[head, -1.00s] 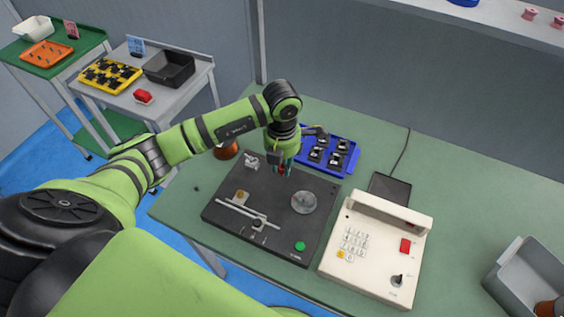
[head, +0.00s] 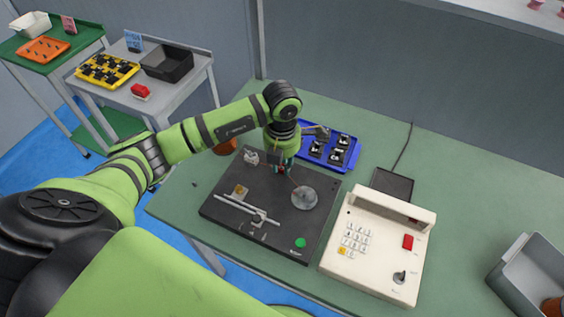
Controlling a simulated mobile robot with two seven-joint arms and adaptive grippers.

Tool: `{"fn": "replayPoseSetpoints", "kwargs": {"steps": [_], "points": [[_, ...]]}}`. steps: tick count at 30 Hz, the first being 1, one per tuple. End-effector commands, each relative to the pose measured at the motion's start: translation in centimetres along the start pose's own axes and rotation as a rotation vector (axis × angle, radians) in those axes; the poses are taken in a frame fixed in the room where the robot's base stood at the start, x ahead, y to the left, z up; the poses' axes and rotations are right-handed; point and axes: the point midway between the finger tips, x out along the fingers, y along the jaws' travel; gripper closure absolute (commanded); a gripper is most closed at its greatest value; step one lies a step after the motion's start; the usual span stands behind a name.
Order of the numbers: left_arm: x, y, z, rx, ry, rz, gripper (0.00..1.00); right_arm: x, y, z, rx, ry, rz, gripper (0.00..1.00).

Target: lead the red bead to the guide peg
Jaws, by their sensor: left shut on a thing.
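My left gripper (head: 281,167) points down over the back part of the black winder plate (head: 225,203). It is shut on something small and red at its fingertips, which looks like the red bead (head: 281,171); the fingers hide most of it. A round grey disc (head: 304,197) lies on the plate just right of and in front of the gripper. A small metal fitting (head: 251,157) stands at the plate's back left corner. A pale rail (head: 240,206) with a small upright part (head: 260,216) is at the front left. I cannot tell which part is the guide peg. My right gripper is out of view.
A blue tray (head: 349,165) with several black parts lies right behind the gripper. A cream control box (head: 345,273) with a keypad stands right of the plate. A grey bin (head: 510,275) is at the far right. The green table (head: 480,190) is clear behind the bin.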

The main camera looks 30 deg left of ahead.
Motion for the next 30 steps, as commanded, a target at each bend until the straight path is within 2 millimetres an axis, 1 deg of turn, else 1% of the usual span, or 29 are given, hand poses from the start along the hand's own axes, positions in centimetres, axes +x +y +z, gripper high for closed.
{"fn": "replayPoseSetpoints", "kwargs": {"steps": [1, 3, 12, 16, 20, 27, 30], "points": [[0.1, 0.0, 0.0, -0.001, 0.0, 0.0, 0.73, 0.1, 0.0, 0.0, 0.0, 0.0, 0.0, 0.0], [0.0, 0.0, 0.0, -0.001, 0.0, 0.0, 0.5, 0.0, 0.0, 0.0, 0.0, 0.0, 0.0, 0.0], [0.0, 0.0, 0.0, 0.0, 0.0, 0.0, 0.5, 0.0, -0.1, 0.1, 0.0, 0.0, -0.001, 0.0], [-0.7, 0.1, 0.1, 0.0, -0.003, 0.001, 0.5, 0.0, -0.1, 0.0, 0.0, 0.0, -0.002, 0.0], [-2.8, 0.1, 0.1, 0.001, -0.005, 0.003, 0.5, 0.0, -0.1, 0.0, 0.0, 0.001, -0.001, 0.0], [-8.0, 0.1, 0.1, 0.0, -0.006, 0.003, 0.5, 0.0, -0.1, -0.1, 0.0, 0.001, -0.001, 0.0], [-9.8, 0.1, 0.1, 0.0, -0.005, 0.003, 0.5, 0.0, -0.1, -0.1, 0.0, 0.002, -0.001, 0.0]]}}
